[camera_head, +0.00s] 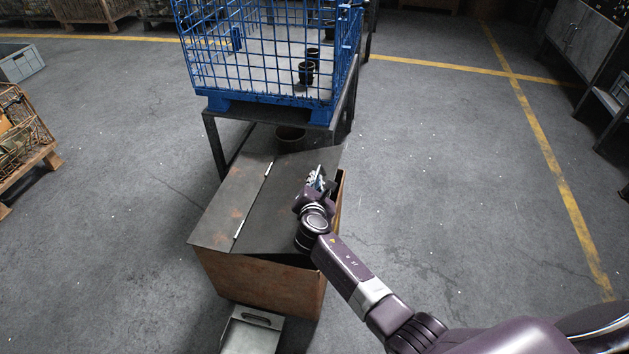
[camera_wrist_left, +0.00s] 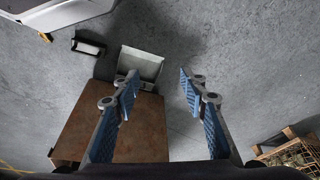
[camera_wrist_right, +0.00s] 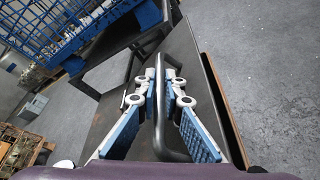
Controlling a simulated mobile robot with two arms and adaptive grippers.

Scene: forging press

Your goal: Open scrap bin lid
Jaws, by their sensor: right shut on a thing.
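The scrap bin (camera_head: 265,285) is a rusty brown box with a dark two-part lid. A hinge line with pale hinges runs between the fixed left panel (camera_head: 228,207) and the right lid panel (camera_head: 285,215). A narrow dark gap shows along the right edge, beside the brown side wall. My right gripper (camera_head: 318,182) is over the right panel. In the right wrist view, its fingers (camera_wrist_right: 166,82) are shut on the dark bar handle (camera_wrist_right: 160,122) of the lid. My left gripper (camera_wrist_left: 158,88) is open and empty, with the bin's rusty side (camera_wrist_left: 140,128) below it; the head view does not show it.
A blue wire cage (camera_head: 265,95) holding dark cups stands on a dark table (camera_head: 213,140) behind the bin. A grey metal tray (camera_head: 250,335) is at the bin's front. Wooden crates (camera_head: 15,160) stand at left. The floor to the right is clear.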

